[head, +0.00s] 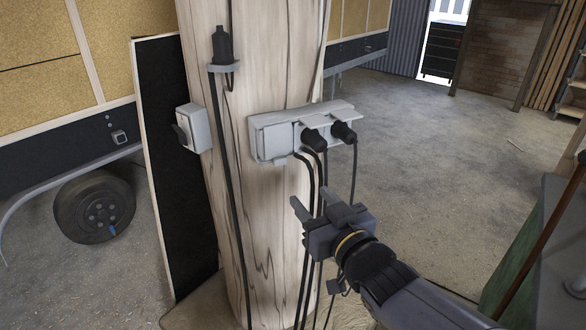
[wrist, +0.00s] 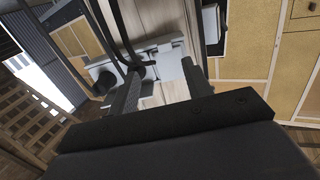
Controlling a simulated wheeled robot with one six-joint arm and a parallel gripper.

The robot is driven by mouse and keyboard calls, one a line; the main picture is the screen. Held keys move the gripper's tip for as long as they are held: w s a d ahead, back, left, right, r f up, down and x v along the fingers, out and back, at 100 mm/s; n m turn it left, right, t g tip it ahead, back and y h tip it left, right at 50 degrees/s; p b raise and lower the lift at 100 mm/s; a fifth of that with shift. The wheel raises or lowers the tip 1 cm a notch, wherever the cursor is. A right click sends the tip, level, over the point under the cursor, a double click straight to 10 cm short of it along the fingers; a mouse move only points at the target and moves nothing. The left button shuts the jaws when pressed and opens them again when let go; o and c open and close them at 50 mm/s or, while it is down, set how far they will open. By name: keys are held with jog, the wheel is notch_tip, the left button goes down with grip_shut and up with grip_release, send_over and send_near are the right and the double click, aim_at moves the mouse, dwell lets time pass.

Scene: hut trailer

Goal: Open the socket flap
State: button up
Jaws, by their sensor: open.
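A pale grey socket block (head: 307,121) is fixed to the wooden post. Its left socket is covered by a flap (head: 272,142) that looks shut. Two black plugs (head: 315,139) sit in the other sockets, under raised covers, with cables hanging down. My gripper (head: 312,204) is open and empty, below and in front of the block, apart from it in the head view. In the wrist view my gripper's fingers (wrist: 162,72) stand spread in front of the block, whose pale flap side (wrist: 170,63) shows between them; the plugs are on the left.
A light switch box (head: 193,128) is on the post's left side, and a hanging black plug (head: 222,47) is above. Black cables (head: 307,210) run down the post close to my gripper. A trailer wheel (head: 95,206) stands left. The floor at right is open.

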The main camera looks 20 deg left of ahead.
aim_at(279, 145)
jog(key=p+x, duration=0.1)
jog(key=x, duration=1)
jog(key=shift+s+a+r+p, duration=0.2)
jog(key=shift+r+p, duration=0.1)
jog(key=shift+c, duration=0.6)
grip_shut()
